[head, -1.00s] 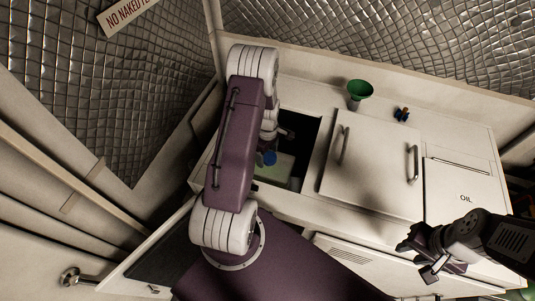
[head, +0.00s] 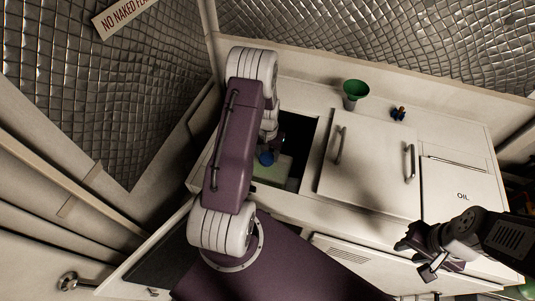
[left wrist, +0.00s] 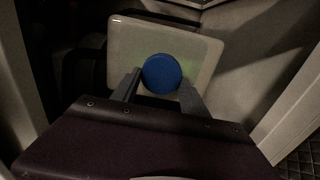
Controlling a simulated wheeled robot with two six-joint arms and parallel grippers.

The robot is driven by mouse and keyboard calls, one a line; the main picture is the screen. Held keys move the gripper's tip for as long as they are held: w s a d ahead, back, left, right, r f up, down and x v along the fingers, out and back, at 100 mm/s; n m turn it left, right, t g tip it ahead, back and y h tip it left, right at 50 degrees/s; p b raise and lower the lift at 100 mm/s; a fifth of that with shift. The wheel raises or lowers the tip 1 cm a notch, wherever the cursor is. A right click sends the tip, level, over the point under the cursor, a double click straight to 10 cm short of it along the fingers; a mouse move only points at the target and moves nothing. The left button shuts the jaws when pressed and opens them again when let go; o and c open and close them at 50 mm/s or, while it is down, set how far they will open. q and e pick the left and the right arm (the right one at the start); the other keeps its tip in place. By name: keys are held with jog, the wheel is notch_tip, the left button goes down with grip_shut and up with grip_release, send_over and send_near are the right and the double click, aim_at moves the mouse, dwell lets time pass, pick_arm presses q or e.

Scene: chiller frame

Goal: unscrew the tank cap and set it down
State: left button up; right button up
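The tank cap is round and blue (head: 266,158). It sits on a pale, greenish tank (head: 272,171) inside the open dark hatch. My left gripper (head: 274,146) reaches down into the hatch by the cap, partly hidden by my arm. In the left wrist view the cap (left wrist: 161,73) lies between the tips of the left gripper's two spread fingers (left wrist: 161,86), above the tank (left wrist: 205,52). Contact with the cap cannot be made out. My right gripper (head: 424,259) is open and empty at the lower right, over the front of the cabinet.
A green funnel (head: 355,91) and a small dark blue and orange item (head: 398,114) stand at the back of the white top. A closed lid with two handles (head: 367,165) lies right of the hatch. An "OIL" panel (head: 455,180) is further right. The hatch walls are close around the tank.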

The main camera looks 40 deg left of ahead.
pick_arm(q)
grip_shut()
jog(key=n, duration=0.5)
jog(key=shift+s+a+n, duration=0.15)
jog(key=shift+s+n, duration=0.05)
jog(key=shift+n, duration=0.2)
jog(key=o, duration=1.1)
grip_release()
jog(key=shift+o, duration=0.2)
